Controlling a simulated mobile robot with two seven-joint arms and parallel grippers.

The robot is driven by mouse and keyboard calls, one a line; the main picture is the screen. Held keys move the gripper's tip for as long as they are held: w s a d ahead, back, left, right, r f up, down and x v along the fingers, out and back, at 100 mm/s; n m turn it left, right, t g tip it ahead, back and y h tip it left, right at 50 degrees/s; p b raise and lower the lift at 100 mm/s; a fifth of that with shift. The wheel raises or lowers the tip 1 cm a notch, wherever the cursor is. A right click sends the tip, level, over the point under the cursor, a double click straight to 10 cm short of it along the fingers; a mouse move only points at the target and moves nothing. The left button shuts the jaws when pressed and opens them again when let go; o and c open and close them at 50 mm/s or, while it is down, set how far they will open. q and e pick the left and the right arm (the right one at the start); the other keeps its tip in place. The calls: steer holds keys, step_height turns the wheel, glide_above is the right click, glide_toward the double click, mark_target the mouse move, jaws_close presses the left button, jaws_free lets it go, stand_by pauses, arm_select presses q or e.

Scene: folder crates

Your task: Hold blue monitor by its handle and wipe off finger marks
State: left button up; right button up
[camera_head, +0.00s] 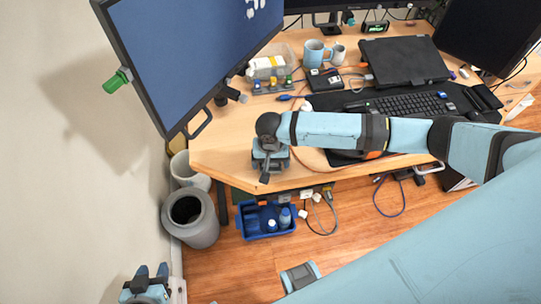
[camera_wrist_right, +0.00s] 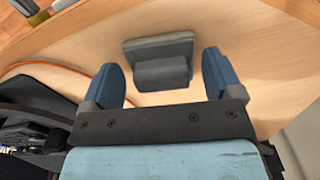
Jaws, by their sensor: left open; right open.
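The blue monitor (camera_head: 190,50) stands tilted at the upper left in the head view, with white finger marks (camera_head: 258,8) near its top. A green grip (camera_head: 117,80) juts from its left edge, and a dark loop handle (camera_head: 200,125) shows below it. My right gripper (camera_head: 268,174) is over the desk's front left corner. In the right wrist view its open fingers (camera_wrist_right: 161,64) are on either side of a grey block-shaped wiper (camera_wrist_right: 158,48) on the wood; contact is unclear. My left gripper (camera_head: 152,270) is open and empty at the lower left, far below the monitor.
The desk (camera_head: 225,150) holds a blue mug (camera_head: 316,52), a clear box (camera_head: 268,66), a keyboard (camera_head: 400,105) and a closed black laptop (camera_head: 404,60). A grey bin (camera_head: 203,230) and a blue crate (camera_head: 247,232) stand on the floor. A wall (camera_head: 50,150) is at left.

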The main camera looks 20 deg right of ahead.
steer(key=c, duration=1)
steer(key=o, duration=0.6)
steer(key=shift+r+p, duration=0.1)
steer(key=shift+p, duration=0.65)
steer(key=c, duration=0.7)
